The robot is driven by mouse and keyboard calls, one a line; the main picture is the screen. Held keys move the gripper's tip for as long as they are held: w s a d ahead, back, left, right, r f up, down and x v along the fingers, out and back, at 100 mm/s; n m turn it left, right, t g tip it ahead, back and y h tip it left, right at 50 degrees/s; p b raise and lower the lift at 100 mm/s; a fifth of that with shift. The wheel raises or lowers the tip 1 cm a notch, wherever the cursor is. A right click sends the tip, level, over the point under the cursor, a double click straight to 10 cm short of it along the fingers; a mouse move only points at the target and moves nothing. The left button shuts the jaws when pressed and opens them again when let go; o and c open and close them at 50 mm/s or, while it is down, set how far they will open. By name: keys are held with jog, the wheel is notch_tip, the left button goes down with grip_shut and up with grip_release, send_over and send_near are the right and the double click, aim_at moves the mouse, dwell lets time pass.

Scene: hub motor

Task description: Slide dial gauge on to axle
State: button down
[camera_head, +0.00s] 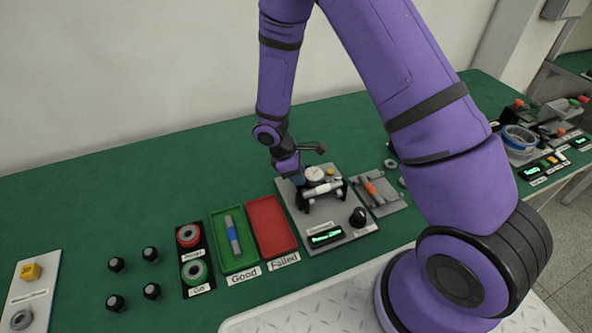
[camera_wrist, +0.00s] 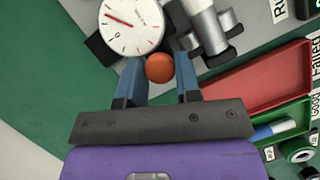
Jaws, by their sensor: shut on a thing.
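The dial gauge (camera_head: 315,174) has a round white face with a red needle. It stands at the test fixture, and its face fills the upper middle of the wrist view (camera_wrist: 132,27). My gripper (camera_head: 297,181) is at the gauge's left side. In the wrist view my blue fingers (camera_wrist: 160,82) are shut on the gauge, with an orange round knob (camera_wrist: 159,68) between them. The axle (camera_head: 322,188) is a pale cylinder on black supports, close beside the gauge. Its silver end shows in the wrist view (camera_wrist: 208,28). Whether gauge and axle touch is unclear.
The grey fixture plate (camera_head: 310,235) carries a green display and a black knob. A red Failed tray (camera_head: 272,228) is empty. A green Good tray (camera_head: 240,258) holds one blue-banded axle. A rack with a red-banded axle (camera_head: 372,190) lies to the right.

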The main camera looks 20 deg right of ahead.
jog(key=c, duration=0.8)
grip_release()
jog(key=shift+s, duration=0.25)
jog(key=v, duration=1.1)
jog(key=shift+w+a+f, duration=0.1)
